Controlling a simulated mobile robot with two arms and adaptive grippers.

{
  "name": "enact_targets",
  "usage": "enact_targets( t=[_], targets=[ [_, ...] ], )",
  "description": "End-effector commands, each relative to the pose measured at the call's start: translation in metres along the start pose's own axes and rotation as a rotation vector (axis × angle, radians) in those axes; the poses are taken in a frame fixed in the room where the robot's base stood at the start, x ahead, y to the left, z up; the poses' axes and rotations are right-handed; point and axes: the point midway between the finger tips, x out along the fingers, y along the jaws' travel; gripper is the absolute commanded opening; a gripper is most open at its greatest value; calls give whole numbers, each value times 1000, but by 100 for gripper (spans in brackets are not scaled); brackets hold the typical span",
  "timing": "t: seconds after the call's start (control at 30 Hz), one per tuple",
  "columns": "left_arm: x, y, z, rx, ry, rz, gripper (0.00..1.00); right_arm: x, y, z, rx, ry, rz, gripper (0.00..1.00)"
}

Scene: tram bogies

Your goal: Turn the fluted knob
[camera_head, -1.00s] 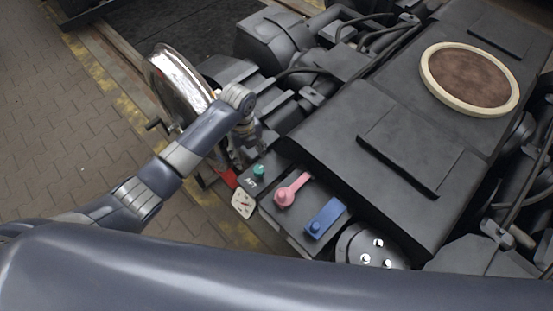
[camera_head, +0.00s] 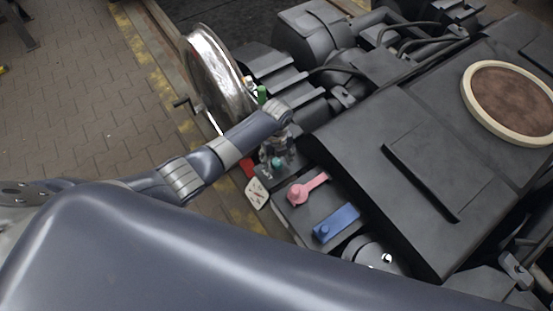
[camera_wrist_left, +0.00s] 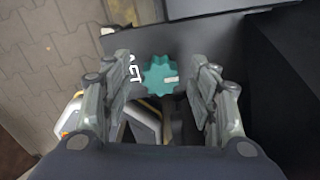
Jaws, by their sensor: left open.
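The fluted knob is teal with a scalloped rim and a light mark on its face; it shows between my fingers in the left wrist view (camera_wrist_left: 160,76). It sits on a dark plate with white lettering. In the head view the knob (camera_head: 277,163) is a small teal spot just below my left gripper (camera_head: 276,152). In the left wrist view my left gripper (camera_wrist_left: 160,92) is open, one finger on each side of the knob, with a gap visible on both sides. Whether the fingertips are level with the knob I cannot tell. My right gripper is not in view.
A pink lever (camera_head: 308,187) and a blue lever (camera_head: 337,223) lie close to the right of the knob. A white tag (camera_head: 257,193) hangs at the plate's left edge. A shiny wheel (camera_head: 215,75) stands behind my left arm. Paved floor lies left.

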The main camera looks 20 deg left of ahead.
Motion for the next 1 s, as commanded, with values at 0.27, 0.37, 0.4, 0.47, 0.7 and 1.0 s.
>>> enact_targets(
  t=[0.27, 0.37, 0.4, 0.47, 0.7, 1.0],
  targets=[
    [2, 0, 0, 0, 0, -1, 54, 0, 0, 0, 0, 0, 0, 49],
    [2, 0, 0, 0, 0, -1, 36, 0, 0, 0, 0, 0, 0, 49],
    [2, 0, 0, 0, 0, -1, 27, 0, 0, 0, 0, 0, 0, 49],
    [2, 0, 0, 0, 0, -1, 13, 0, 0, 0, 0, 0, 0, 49],
    [1, 0, 0, -5, 0, -1, 10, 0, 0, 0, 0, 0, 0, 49],
    [0, 0, -1, -101, 2, 0, 10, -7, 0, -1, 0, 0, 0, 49]
  ],
)
